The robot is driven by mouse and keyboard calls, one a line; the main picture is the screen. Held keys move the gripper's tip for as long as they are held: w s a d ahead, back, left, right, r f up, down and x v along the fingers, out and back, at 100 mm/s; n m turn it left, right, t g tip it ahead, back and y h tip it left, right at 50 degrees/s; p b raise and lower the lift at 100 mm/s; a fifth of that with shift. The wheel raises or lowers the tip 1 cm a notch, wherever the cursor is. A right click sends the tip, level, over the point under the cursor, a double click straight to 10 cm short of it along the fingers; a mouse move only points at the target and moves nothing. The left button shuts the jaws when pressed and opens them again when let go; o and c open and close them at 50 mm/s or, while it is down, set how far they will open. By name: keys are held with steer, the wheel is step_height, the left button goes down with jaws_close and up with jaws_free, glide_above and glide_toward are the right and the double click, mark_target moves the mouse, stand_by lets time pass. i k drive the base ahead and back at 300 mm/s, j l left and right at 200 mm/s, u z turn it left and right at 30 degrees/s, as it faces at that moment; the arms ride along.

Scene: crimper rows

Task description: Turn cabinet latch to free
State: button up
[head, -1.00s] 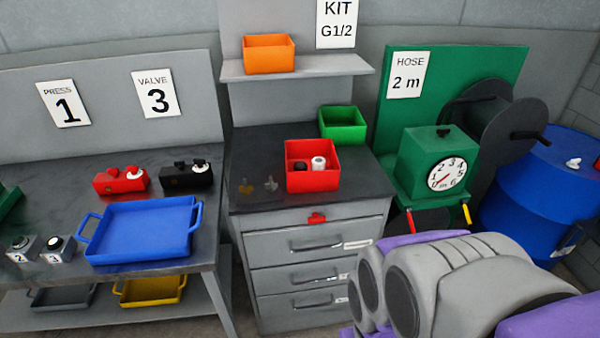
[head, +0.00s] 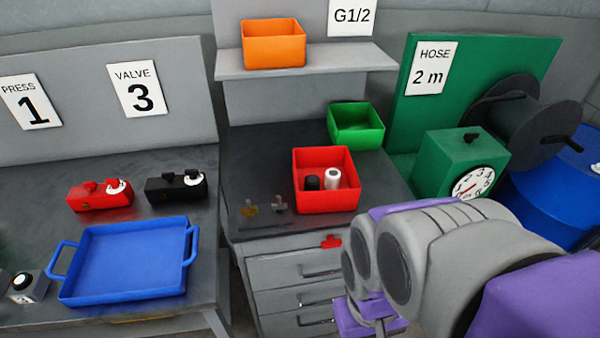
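The cabinet (head: 275,266) is grey with a dark top and several drawers. A small red latch (head: 331,241) sits at its upper front edge, above the top drawer handle. Its turn position is too small to tell. My arm reaches in from the right, and its grey and purple links cover the right part of the drawer fronts. A purple part at the arm's lower end, likely my gripper (head: 368,318), is in front of the drawers, below and right of the latch and apart from it in the picture. Its fingers are not clear, and nothing held is visible.
On the cabinet top are a red bin (head: 325,202) with a black and a white piece, a green bin (head: 357,137) and two small fittings. An orange bin (head: 273,52) is on the shelf. Left is a bench with a blue tray (head: 130,285); right is a green hose unit (head: 445,165).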

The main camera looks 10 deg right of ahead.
mark_target(330, 242)
steer(key=k+j, duration=0.65)
steer(key=j, duration=0.25)
steer(key=z, duration=0.05)
